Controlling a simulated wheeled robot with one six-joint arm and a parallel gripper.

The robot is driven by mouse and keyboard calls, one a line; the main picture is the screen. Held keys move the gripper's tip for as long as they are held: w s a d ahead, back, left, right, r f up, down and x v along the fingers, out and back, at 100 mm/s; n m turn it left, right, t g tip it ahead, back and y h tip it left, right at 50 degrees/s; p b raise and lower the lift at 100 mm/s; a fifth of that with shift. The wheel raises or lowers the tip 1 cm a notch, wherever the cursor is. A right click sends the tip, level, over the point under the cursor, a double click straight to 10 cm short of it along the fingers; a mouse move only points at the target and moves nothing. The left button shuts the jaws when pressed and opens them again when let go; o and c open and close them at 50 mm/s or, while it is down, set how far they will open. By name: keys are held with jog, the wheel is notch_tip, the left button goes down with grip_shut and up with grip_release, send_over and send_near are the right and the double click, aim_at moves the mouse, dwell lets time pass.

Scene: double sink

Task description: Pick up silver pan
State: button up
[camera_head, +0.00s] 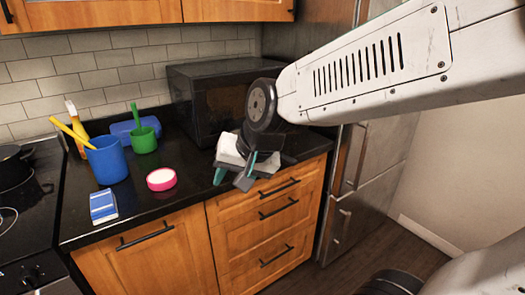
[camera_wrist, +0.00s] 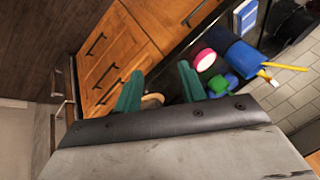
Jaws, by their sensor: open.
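I cannot make out a silver pan in either view. A dark pot (camera_head: 10,172) stands on the stove at the left edge of the head view, partly cut off. My gripper (camera_head: 236,177) is over the right part of the counter, in front of the microwave, with its teal fingers spread. In the wrist view the fingers of my gripper (camera_wrist: 160,78) are apart with nothing held. A small tan rounded thing (camera_wrist: 152,100) shows at the base of the fingers, mostly hidden by my gripper; I cannot tell what it is.
The black counter (camera_head: 135,220) holds a blue cup (camera_head: 106,160) with yellow utensils, a green cup (camera_head: 144,140), a pink-and-white round item (camera_head: 161,180) and a blue-and-white box (camera_head: 103,206). A black microwave (camera_head: 205,100) stands behind; a fridge (camera_head: 365,170) is at the right.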

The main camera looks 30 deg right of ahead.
jog(key=w+d+f+m+t+h, duration=0.25)
jog(key=w+m, duration=0.35)
jog(key=w, duration=0.3)
jog(key=w+d+f+m+t+h, duration=0.25)
jog(key=w+m, duration=0.25)
jog(key=w, duration=0.4)
jog(key=d+f+m+h, duration=0.1)
jog(key=d+m+h, duration=0.3)
jog(key=d, duration=0.2)
jog(key=w+d+f+m+g+h, duration=0.1)
jog(key=d+f+m+h, duration=0.1)
jog(key=d+m+h, duration=0.2)
jog(key=d+f+m+g+h, duration=0.1)
jog(key=d+m+h, duration=0.3)
jog(key=d, duration=0.4)
jog(key=shift+w+d+f+m, duration=0.3)
jog(key=shift+d+f+m, duration=0.1)
jog(key=shift+f, duration=0.15)
grip_shut()
